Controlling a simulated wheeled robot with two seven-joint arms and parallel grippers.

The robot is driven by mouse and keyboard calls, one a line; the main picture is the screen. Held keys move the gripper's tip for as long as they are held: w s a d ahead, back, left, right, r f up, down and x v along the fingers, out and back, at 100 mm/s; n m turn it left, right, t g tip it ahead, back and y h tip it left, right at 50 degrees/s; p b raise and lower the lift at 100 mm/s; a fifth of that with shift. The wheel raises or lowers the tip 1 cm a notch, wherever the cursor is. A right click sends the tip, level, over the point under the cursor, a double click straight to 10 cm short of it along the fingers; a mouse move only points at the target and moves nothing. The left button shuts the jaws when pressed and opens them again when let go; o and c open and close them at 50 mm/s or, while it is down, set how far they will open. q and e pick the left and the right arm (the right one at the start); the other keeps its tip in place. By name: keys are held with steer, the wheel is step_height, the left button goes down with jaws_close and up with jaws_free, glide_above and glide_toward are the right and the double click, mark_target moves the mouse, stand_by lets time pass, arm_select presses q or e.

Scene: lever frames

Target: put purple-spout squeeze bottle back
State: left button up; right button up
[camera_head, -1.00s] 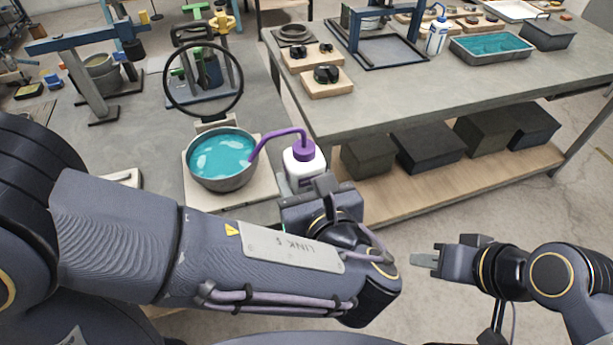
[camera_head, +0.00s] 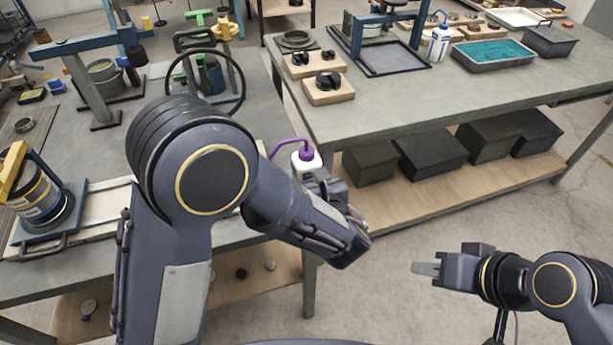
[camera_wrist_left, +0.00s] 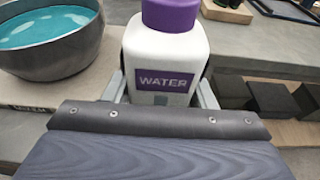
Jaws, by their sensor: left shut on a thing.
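The purple-spout squeeze bottle (camera_head: 305,162) is white with a purple cap and a bent purple spout pointing left. In the left wrist view the bottle (camera_wrist_left: 166,62) stands upright and its label reads "WATER". My left gripper (camera_wrist_left: 162,92) is shut on it, one finger on each side. In the head view my left arm hides the bottle's lower part, so I cannot tell whether its base touches anything. My right gripper (camera_head: 428,268) is apart from everything, at the lower right over the floor; its finger gap cannot be made out.
A bowl of teal liquid (camera_wrist_left: 48,45) is left of the bottle; my arm hides it in the head view. The right-hand table (camera_head: 400,105) carries a blue-spout bottle (camera_head: 439,42), a teal-filled tray (camera_head: 492,52) and wooden blocks (camera_head: 327,90). Its front top is clear.

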arm_select(q)
steer(key=shift+f, duration=0.2)
steer(key=shift+f, duration=0.2)
steer(key=o, duration=0.8)
steer(key=shift+c, duration=0.2)
steer(key=shift+r, duration=0.1)
